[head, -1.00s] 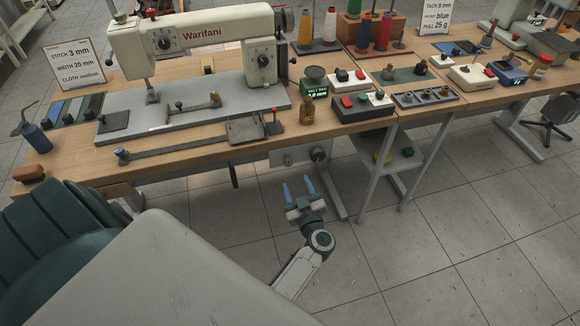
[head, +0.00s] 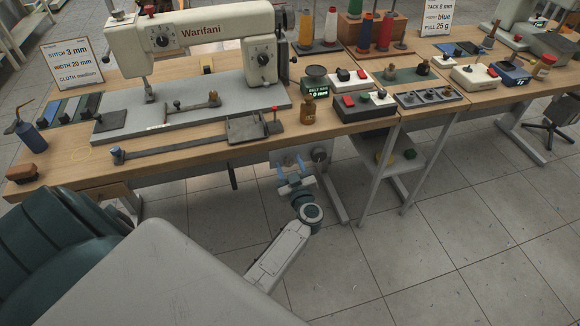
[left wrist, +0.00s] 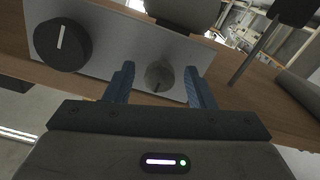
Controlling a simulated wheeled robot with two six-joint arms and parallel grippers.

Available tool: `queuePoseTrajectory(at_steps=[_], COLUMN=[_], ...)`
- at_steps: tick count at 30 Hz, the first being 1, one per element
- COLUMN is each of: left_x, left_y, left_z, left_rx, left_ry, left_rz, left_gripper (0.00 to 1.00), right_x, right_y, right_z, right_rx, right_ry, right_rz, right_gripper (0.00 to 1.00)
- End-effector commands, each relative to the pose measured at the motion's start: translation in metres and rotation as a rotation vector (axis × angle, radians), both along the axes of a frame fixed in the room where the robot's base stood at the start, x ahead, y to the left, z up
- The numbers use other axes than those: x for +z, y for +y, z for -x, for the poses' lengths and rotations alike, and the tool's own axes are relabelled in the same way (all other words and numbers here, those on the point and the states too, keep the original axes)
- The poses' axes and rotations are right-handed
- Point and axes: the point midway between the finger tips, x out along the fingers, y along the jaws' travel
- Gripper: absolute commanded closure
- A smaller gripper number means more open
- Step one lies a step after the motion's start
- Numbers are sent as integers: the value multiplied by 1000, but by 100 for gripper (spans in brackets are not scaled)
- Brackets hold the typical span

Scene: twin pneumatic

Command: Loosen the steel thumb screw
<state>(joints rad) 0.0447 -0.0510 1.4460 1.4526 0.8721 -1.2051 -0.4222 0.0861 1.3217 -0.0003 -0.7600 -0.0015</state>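A small round grey metal knob, which looks like the steel thumb screw (left wrist: 159,76), sits on a grey metal panel (left wrist: 110,42) in the left wrist view. My left gripper (left wrist: 160,90) is open, with one blue finger on each side of the knob. Whether the fingers touch it I cannot tell. In the head view, my left gripper (head: 290,167) is at the panel (head: 326,165) below the table's front edge, and the small knob cannot be made out clearly. My right gripper is not in view.
A larger black knob with a white line (left wrist: 62,45) is on the same panel, beside the left finger. A dark rod (left wrist: 255,50) stands at the right. A wooden table (head: 75,172) with a sewing machine (head: 190,35) is above. Floor around my arm is clear.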

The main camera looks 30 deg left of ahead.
Motion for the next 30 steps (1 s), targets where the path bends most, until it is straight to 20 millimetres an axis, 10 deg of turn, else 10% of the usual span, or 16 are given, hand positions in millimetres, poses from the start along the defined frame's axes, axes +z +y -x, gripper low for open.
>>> queuePoseTrajectory(at_steps=[7, 30], left_x=[0, 0], left_y=[0, 0], left_z=[0, 0], left_rx=[0, 1], left_ry=[0, -284], left_rz=[0, 243], left_gripper=[95, 95], right_x=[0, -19], right_y=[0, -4], right_z=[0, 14], right_rx=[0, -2], right_ry=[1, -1], right_rz=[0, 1], right_gripper=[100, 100])
